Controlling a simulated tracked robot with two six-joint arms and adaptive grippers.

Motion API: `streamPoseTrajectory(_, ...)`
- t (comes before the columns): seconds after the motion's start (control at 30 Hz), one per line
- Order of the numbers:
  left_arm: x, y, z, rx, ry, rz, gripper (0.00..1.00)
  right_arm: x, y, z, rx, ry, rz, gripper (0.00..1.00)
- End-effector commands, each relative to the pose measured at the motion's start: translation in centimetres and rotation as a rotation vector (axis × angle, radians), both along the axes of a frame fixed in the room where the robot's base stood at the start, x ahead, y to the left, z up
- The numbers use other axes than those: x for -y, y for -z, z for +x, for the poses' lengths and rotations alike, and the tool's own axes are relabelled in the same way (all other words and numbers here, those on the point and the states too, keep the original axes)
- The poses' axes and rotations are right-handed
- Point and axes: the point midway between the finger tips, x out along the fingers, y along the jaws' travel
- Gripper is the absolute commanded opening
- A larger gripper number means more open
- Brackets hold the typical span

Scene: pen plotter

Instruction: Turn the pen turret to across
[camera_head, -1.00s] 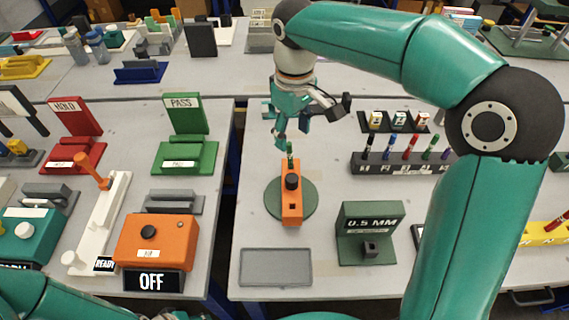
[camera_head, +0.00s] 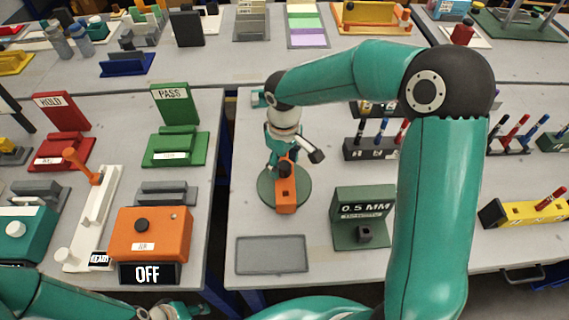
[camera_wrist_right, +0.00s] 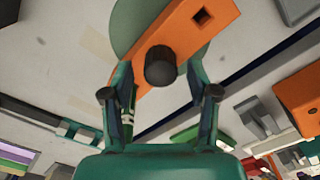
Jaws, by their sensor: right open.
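The pen turret is a dark green disc (camera_head: 263,188) with an orange bar (camera_head: 286,196) across it and a black knob on the bar. The bar points toward the front edge, with a square hole near that end. My right gripper (camera_head: 284,164) is over the far part of the bar. In the right wrist view the black knob (camera_wrist_right: 160,66) stands between the two open fingers, with a gap at each side. The orange bar (camera_wrist_right: 185,40) runs diagonally, close by the left-hand finger. My left gripper (camera_head: 178,311) is partly visible at the bottom edge; its jaws are unclear.
A green "0.5 MM" stand (camera_head: 362,215) is right of the turret. A grey tray (camera_head: 271,255) lies in front. A pen rack (camera_head: 372,148) stands behind right, partly hidden by my right arm. An orange box (camera_head: 150,237) with an OFF sign is left, across a gap.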

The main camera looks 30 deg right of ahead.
Motion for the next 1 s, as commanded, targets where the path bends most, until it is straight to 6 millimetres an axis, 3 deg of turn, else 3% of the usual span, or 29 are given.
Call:
streamPoseTrajectory(0.17,0.0,-0.04,0.0,0.0,0.0,0.0,0.43,-0.04,1.22,-0.04,-0.001,-0.001,0.001,0.59)
streamPoseTrajectory(0.47,0.0,-0.03,0.0,0.0,0.0,0.0,0.43,-0.09,1.35,0.01,0.001,-0.002,0.0,0.57)
streamPoseTrajectory(0.8,0.0,-0.03,0.0,0.0,0.0,0.0,0.43,-0.14,1.34,0.03,0.0,-0.003,0.001,0.01)
streamPoseTrajectory(1.0,-0.04,-0.04,0.01,0.0,-0.002,0.0,0.43,0.34,1.33,0.03,0.0,-0.001,0.001,0.0)
